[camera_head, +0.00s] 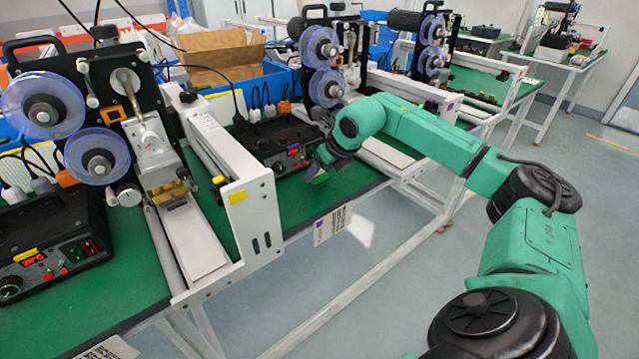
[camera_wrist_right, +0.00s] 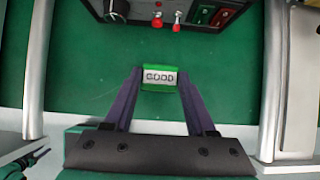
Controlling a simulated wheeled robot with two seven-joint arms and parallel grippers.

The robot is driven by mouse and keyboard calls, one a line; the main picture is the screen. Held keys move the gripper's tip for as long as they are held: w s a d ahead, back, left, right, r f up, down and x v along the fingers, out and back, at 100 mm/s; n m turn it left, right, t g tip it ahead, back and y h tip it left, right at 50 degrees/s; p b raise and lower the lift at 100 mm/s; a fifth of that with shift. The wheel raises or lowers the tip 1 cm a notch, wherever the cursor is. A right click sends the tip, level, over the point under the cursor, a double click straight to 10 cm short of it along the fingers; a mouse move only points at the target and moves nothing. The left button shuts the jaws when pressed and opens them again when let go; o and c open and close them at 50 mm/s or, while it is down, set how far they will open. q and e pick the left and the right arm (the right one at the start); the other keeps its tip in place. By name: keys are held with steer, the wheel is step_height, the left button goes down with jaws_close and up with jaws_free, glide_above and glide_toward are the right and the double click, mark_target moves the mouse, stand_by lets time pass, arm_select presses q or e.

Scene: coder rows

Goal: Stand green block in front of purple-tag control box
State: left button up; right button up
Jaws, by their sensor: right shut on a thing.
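The green block (camera_wrist_right: 159,85) with a white "GOOD" label is between the two fingertips of my right gripper (camera_wrist_right: 160,76), which is shut on it. In the head view the block (camera_head: 320,178) shows small under my right gripper (camera_head: 323,164), close to the green table's front edge. I cannot tell whether it touches the table. The purple-tag control box (camera_head: 274,141) is black and stands just behind and left of the block. Its front with knob and switches (camera_wrist_right: 170,14) shows at the top of the wrist view, apart from the block. My left gripper is not in view.
White metal rails (camera_head: 225,160) flank the table bay on the left and right. A yellow-tag control box (camera_head: 45,245) stands at the far left. Reel machines (camera_head: 130,110) stand behind. Bare green mat (camera_wrist_right: 80,85) lies around the block.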

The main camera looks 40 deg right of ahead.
mark_target(321, 180)
step_height(321, 180, down, 3)
steer(key=shift+s+r, duration=0.1)
steer(key=shift+f, duration=0.2)
steer(key=o, duration=1.3)
steer(key=shift+o, duration=0.2)
steer(key=shift+r, duration=0.15)
steer(key=shift+s+r, duration=0.2)
steer(key=shift+r, duration=0.1)
steer(key=b+v, duration=0.2)
steer(key=v, duration=0.9)
steer(key=shift+r, duration=0.1)
